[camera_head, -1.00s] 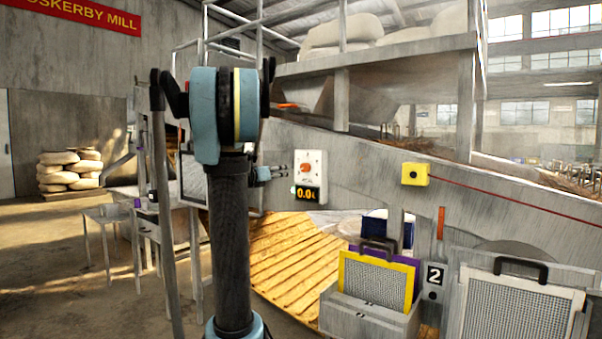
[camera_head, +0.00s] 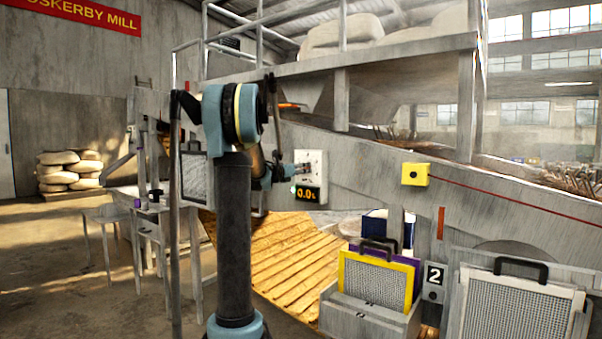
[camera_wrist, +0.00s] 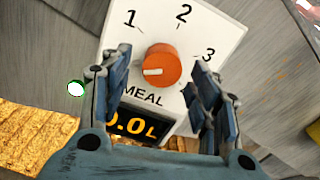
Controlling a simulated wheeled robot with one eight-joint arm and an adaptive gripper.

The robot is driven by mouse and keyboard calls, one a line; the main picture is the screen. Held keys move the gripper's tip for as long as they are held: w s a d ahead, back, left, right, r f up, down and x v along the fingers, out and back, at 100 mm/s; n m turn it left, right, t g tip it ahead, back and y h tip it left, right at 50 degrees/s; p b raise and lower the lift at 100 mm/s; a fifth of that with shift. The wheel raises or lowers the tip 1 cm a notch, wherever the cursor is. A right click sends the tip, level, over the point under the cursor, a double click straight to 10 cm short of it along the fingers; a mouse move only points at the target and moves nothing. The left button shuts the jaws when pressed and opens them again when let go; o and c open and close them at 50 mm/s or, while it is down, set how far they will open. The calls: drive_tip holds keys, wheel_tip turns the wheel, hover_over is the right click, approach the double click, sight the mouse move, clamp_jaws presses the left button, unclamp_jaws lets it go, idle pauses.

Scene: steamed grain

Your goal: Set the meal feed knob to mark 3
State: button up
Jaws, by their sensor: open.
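The meal feed knob (camera_wrist: 162,66) is an orange dial on a white panel (camera_wrist: 225,35) in the wrist view. Marks 1, 2 and 3 run around it, with 3 on the right. Its pale pointer line faces left, below mark 1. In the head view my gripper (camera_head: 298,170) is at the panel (camera_head: 318,170) and hides the knob.
A yellow box with a black button (camera_head: 415,174) is on the chute wall to the right. Framed screens (camera_head: 380,283) stand in a box below. A grey table (camera_head: 150,205) stands at left. A small green-rimmed white light (camera_wrist: 76,88) is left of the panel.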

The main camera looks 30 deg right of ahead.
drive_tip(key=shift+x, duration=0.9)
drive_tip(key=c, duration=1.1)
drive_tip(key=shift+o, duration=0.2)
